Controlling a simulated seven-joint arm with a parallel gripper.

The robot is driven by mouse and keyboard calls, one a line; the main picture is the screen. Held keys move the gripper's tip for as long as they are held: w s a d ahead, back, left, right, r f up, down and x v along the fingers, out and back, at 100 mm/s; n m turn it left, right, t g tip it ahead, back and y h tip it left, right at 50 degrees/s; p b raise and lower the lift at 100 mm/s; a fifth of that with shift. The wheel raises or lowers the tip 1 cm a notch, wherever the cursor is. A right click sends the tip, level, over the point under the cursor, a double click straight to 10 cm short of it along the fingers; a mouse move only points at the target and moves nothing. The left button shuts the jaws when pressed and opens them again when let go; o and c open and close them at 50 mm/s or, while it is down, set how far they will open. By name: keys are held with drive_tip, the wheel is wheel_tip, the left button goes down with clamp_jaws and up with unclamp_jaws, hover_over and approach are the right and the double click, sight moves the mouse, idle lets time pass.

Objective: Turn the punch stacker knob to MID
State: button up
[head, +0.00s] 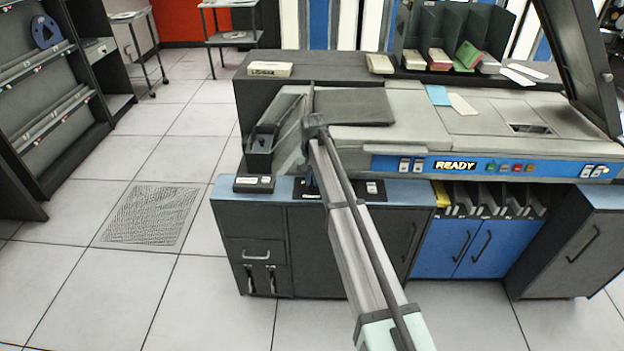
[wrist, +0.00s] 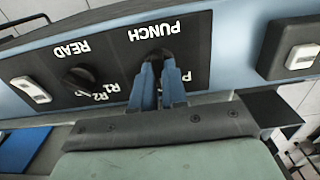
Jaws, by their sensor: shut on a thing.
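The punch stacker knob (wrist: 157,54) is a small dark knob on a black panel (wrist: 200,50) under the upside-down PUNCH label in the wrist view. My gripper (wrist: 160,66) has its two blue fingers closed on either side of it. The fingers hide most of the knob, so I cannot tell which position it points to. In the head view my gripper (head: 311,188) is at the light blue front ledge of the machine, mostly hidden behind my arm.
The READ knob (wrist: 78,80), with R1 and R2 marks, sits close to the left of my fingers. In the head view the card machine's READY panel (head: 455,165) is to the right.

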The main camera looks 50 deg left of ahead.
sight(312, 182)
clamp_jaws()
drive_tip(key=shift+m, duration=0.3)
drive_tip(key=m, duration=0.2)
drive_tip(key=shift+m, duration=0.3)
drive_tip(key=m, duration=0.5)
drive_tip(key=shift+m, duration=0.4)
drive_tip(key=o, duration=0.6)
unclamp_jaws()
wheel_tip(312, 182, up, 14)
drive_tip(key=shift+f, duration=0.1)
